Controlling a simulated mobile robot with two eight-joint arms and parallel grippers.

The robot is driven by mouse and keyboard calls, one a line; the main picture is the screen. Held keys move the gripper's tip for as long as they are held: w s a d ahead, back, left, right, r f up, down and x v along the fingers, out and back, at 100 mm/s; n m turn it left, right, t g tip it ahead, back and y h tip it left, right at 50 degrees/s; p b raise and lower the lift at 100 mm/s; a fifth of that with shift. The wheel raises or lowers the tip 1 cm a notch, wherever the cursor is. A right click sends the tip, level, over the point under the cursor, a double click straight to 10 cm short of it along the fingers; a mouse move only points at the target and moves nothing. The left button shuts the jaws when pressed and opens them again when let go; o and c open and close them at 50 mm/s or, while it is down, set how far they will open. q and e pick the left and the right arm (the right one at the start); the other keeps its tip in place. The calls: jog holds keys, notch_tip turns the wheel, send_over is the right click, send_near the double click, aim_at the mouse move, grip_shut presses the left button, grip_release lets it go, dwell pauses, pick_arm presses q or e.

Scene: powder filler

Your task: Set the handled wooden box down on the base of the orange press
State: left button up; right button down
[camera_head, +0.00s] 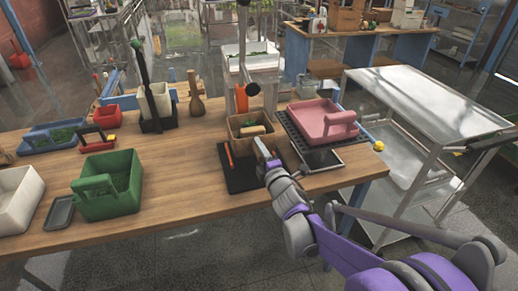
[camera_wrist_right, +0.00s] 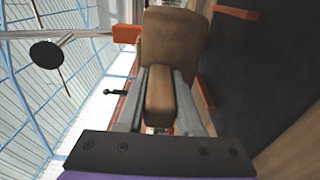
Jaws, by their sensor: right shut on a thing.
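The handled wooden box (camera_head: 244,147) is at the back part of the black base (camera_head: 243,182) of the orange press (camera_head: 241,98). In the right wrist view the box wall (camera_wrist_right: 170,42) stands beyond its wooden handle (camera_wrist_right: 160,97). My right gripper (camera_head: 263,149) reaches in from the lower right. Its two fingers (camera_wrist_right: 158,100) are shut on the handle, one on each side. I cannot tell whether the box touches the base or hangs just above it. My left gripper is not in view.
A pink handled box (camera_head: 325,119) sits on a dark rack (camera_head: 297,142) close on the right. A green handled box (camera_head: 108,187) stands on the left of the wooden table (camera_head: 185,206). The table between the green box and the press is clear.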

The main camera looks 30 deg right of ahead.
jog(key=shift+f+b, duration=1.85)
jog(key=shift+f, duration=0.75)
jog(key=shift+f+b, duration=0.45)
jog(key=shift+f, duration=0.15)
jog(key=shift+c, duration=2.4)
grip_release()
jog(key=shift+s, duration=0.1)
jog(key=s+a, duration=0.1)
jog(key=s, duration=0.9)
jog(key=shift+s+a, duration=0.3)
jog(key=shift+a, duration=0.05)
